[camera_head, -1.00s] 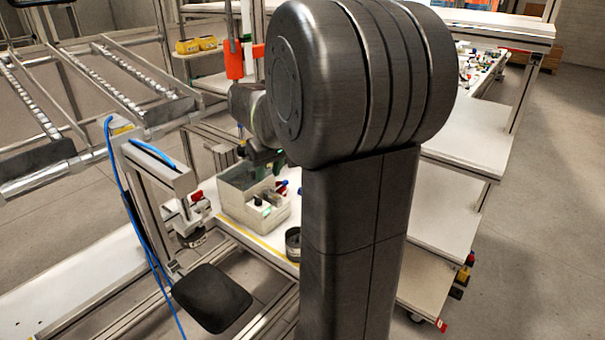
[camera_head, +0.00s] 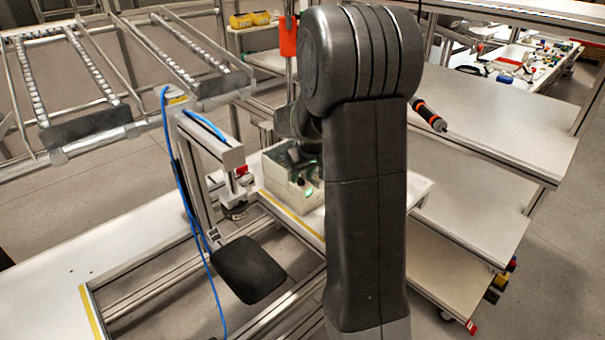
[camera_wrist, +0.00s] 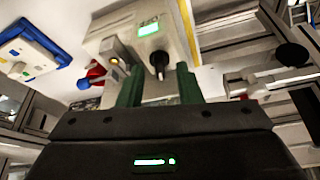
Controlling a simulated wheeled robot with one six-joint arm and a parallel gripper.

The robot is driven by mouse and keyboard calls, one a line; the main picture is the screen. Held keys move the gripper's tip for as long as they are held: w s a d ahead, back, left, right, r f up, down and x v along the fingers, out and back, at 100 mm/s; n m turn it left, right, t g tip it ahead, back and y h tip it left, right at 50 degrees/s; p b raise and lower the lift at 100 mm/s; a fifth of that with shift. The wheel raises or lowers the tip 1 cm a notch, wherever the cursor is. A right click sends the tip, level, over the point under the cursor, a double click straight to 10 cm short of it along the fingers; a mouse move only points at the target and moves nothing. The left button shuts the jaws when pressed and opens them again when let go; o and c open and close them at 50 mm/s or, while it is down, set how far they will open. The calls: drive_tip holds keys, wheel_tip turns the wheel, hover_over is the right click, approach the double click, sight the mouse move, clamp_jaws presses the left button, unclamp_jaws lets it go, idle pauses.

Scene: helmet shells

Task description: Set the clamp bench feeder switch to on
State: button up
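A pale control box (camera_wrist: 185,62) with a lit green display (camera_wrist: 148,29) shows ahead of my gripper in the wrist view. A black knob (camera_wrist: 159,61) sits below the display, and a metal-edged part with a small orange light (camera_wrist: 115,61) is to its left. Which one is the feeder switch, and its setting, I cannot tell. My gripper (camera_wrist: 159,88) is open and empty, its two green fingers apart, with the knob showing between them. Contact is not visible. In the head view the box (camera_head: 280,182) stands on the bench, and my arm partly hides it and the gripper.
A red knob (camera_wrist: 95,72) and a blue-and-white device (camera_wrist: 32,48) show at left in the wrist view. A clamp frame with a blue cable (camera_head: 172,140) and a black pad (camera_head: 249,270) stand left of the box. A screwdriver (camera_head: 428,114) lies on the right shelf.

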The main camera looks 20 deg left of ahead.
drive_tip(key=shift+w+f, duration=0.1)
drive_tip(key=shift+f, duration=0.1)
clamp_jaws()
